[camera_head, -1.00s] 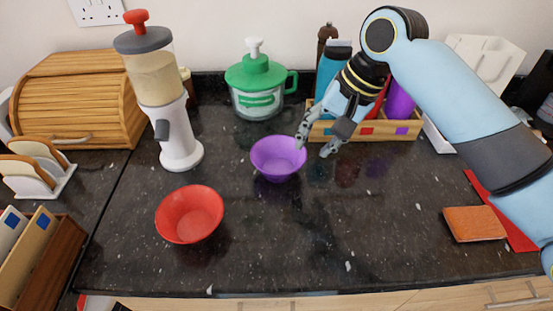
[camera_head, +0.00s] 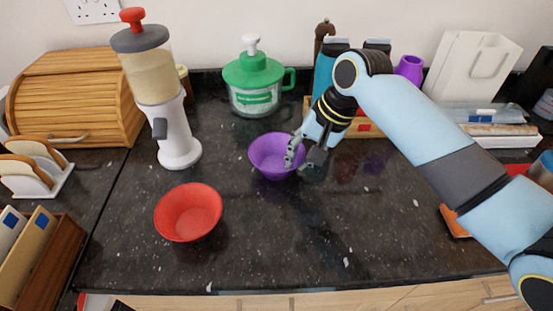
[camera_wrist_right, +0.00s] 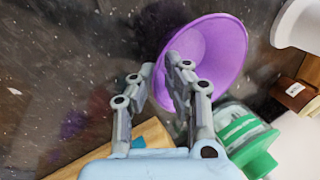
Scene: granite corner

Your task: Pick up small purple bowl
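The small purple bowl (camera_head: 268,155) stands upright on the dark granite counter, near the middle of the head view. It also shows in the right wrist view (camera_wrist_right: 215,50). My right gripper (camera_head: 303,158) is at the bowl's right rim, its fingers apart. In the right wrist view, one finger of my right gripper (camera_wrist_right: 160,68) overlaps the bowl and the other is outside it, with the near rim between them. Whether either finger touches the bowl cannot be told. My left gripper is not in view.
A red bowl (camera_head: 189,213) stands at front left. A dispenser (camera_head: 165,95) and a green-lidded jar (camera_head: 254,82) stand behind. A wooden rack (camera_head: 362,128) is at the back right, partly behind my right arm. The front middle counter is clear.

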